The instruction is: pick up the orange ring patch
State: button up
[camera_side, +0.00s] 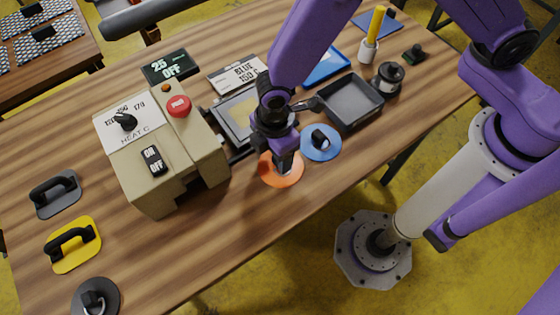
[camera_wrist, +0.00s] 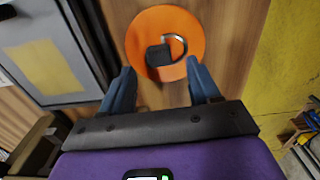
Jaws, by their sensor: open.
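The orange ring patch (camera_side: 271,174) lies flat on the wooden table near its front edge. In the side view my gripper hides part of it. In the wrist view the orange ring patch (camera_wrist: 138,45) is a round disc with a dark block and a metal ring in its middle. My gripper (camera_side: 283,165) is above the patch, pointing down. In the wrist view my gripper (camera_wrist: 162,82) shows two blue fingers spread apart, with the disc beyond their tips and nothing held between them. Whether the fingertips touch the patch cannot be told.
A blue round patch (camera_side: 320,142) lies just right of the orange one, near a dark tray (camera_side: 352,103). A beige heat machine (camera_side: 155,150) stands to the left. Yellow (camera_side: 75,257), grey (camera_side: 58,208) and black (camera_side: 105,290) patches lie at the left end. The table's front middle is clear.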

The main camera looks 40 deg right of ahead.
jog(key=shift+f, duration=1.05)
grip_shut()
jog(key=shift+r, duration=0.1)
